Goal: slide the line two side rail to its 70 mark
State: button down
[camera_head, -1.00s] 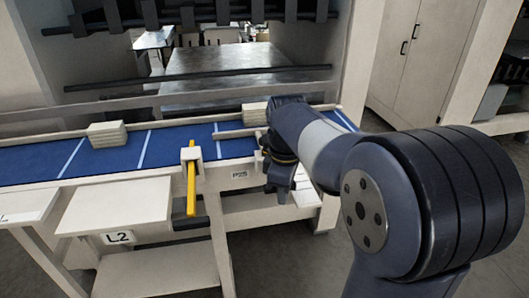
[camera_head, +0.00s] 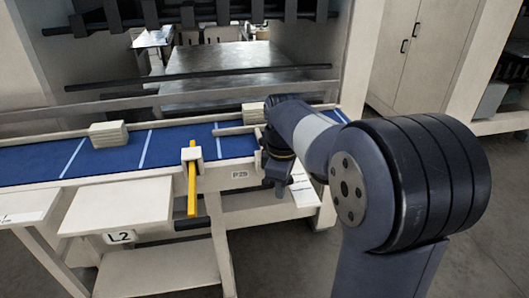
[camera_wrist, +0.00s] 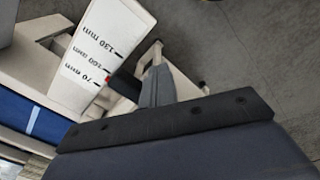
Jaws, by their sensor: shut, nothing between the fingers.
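A white scale plate (camera_wrist: 105,45) shows in the wrist view, printed 70, 100 and 130 mm. A small red mark (camera_wrist: 109,78) lies close to the 70 line; its exact reading is unclear. A pale bar (camera_head: 236,130), apparently the side rail, lies over the blue belt in the head view. My gripper (camera_wrist: 157,82) is shut and empty beside the plate, near a pale upright part (camera_wrist: 150,56); contact between them is unclear. In the head view my gripper (camera_head: 278,182) is at the front edge of the line, partly hidden by my arm.
A yellow lever (camera_head: 192,190) hangs at the front. A table with an L2 sign (camera_head: 119,237) stands front left. Floor on the right is open.

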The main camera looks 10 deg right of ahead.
jog(key=shift+w+p, duration=0.7)
jog(key=shift+w, duration=0.55)
jog(key=shift+s, duration=1)
notch_tip(320, 180, up, 9)
jog(key=p, duration=0.8)
jog(key=shift+f, duration=0.2)
notch_tip(320, 180, down, 8)
jog(key=b, duration=0.8)
jog(key=shift+f, duration=0.25)
